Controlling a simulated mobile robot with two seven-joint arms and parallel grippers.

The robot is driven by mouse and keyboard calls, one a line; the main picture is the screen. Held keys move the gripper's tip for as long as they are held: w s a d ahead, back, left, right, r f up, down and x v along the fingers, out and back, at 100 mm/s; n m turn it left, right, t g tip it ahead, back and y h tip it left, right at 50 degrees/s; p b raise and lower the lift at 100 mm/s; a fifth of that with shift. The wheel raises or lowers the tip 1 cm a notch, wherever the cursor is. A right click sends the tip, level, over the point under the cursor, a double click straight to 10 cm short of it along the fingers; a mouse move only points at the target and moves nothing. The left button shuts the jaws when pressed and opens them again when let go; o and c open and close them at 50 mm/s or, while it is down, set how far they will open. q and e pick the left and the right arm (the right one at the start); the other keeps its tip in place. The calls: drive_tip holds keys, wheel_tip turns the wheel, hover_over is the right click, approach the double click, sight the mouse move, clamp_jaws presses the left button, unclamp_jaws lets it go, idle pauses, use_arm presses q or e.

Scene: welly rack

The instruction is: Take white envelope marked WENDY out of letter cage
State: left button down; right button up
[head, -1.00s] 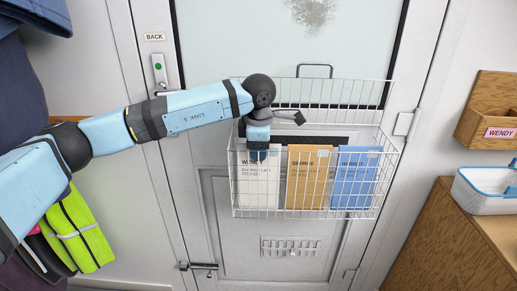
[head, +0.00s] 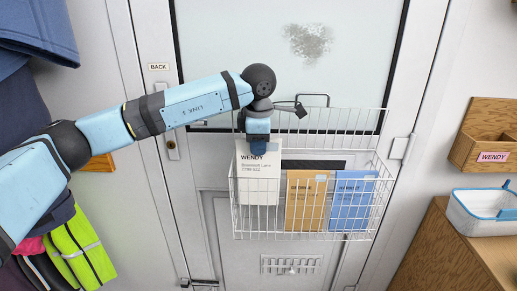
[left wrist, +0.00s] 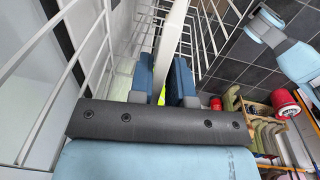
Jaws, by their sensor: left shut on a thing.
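The white envelope marked WENDY (head: 262,172) is upright at the left end of the wire letter cage (head: 310,236). Its top stands above the cage's front rim, and its lower part is behind the front wires. My left gripper (head: 258,146) is shut on the envelope's top edge from above. In the left wrist view the white envelope (left wrist: 172,35) runs edge-on between the two blue fingers (left wrist: 165,82). A brown envelope (head: 304,205) and a blue envelope (head: 352,205) stand lower in the cage, to the right. My right gripper is not seen.
The cage hangs on a white door with a frosted pane (head: 250,50). At right are a wooden wall box labelled WENDY (head: 480,140) and a white basket with blue trim (head: 485,215) on a wooden cabinet (head: 440,260). Coats and a yellow vest (head: 80,250) hang at left.

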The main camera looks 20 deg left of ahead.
use_arm(q)
drive_tip(key=shift+r+p, duration=0.6)
drive_tip(key=shift+r, duration=0.85)
drive_tip(key=shift+r+p, duration=0.3)
drive_tip(key=shift+r, duration=0.25)
wheel_tip(320, 180, up, 11)
drive_tip(key=s+p, duration=0.2)
drive_tip(key=p, duration=0.4)
drive_tip(key=s+d+b, duration=0.1)
drive_tip(key=s+d, duration=0.1)
drive_tip(key=s, duration=0.5)
drive_tip(key=s+d+b, duration=0.2)
drive_tip(key=s+d, duration=0.1)
drive_tip(key=s, duration=0.5)
drive_tip(key=shift+s+r, duration=0.15)
drive_tip(key=shift+s, duration=0.05)
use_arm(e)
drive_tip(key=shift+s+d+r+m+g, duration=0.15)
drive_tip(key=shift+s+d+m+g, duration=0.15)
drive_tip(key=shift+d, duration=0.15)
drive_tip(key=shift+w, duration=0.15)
